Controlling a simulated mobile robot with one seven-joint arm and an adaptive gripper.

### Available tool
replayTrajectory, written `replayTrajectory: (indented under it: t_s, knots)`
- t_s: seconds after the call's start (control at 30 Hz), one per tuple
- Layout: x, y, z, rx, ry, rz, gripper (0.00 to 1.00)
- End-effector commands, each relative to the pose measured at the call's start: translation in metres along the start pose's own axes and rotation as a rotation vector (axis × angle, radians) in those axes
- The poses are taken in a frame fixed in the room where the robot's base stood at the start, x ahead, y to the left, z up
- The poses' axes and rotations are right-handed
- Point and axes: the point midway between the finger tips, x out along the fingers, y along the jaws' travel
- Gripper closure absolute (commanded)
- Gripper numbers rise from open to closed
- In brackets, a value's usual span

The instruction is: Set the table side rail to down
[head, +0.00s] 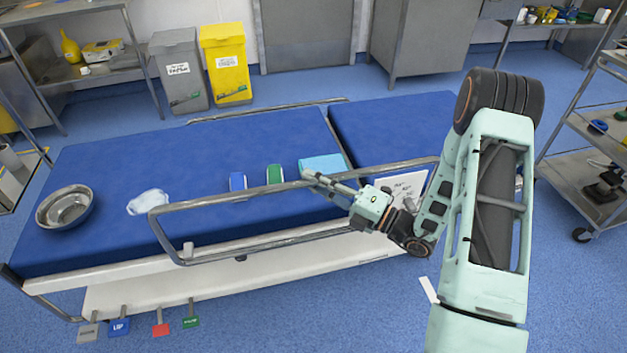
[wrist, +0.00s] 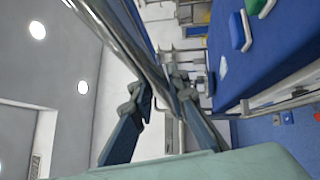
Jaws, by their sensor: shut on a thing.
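The near side rail (head: 232,196) of the operating table (head: 150,270) is a grey metal tube loop along the near long edge. Its top bar stands above the level of the blue mattress, so the rail is up. My gripper (head: 312,178) is shut on the top bar, right of its middle. In the wrist view the side rail (wrist: 128,42) runs diagonally between the two fingers of my gripper (wrist: 160,95). The exact finger contact is partly hidden by the fingers. My arm hides part of the rail's right end.
On the mattress lie a steel bowl (head: 66,207), a pale cloth (head: 148,202), a blue item (head: 237,182), a green item (head: 274,174) and a light-blue folded cloth (head: 322,164). Coloured pedals (head: 160,329) stick out below.

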Motion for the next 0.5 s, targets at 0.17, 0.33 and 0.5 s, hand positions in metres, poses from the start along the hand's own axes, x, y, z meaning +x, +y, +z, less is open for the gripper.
replayTrajectory:
  t_s: [0.17, 0.33, 0.5]
  knots:
    - [-0.004, -0.024, -0.004, 0.004, 0.0, -0.004, 1.0]
    - [-0.011, -0.068, -0.01, 0.007, -0.002, -0.006, 1.0]
    - [-0.018, -0.118, -0.018, 0.007, -0.001, -0.005, 1.0]
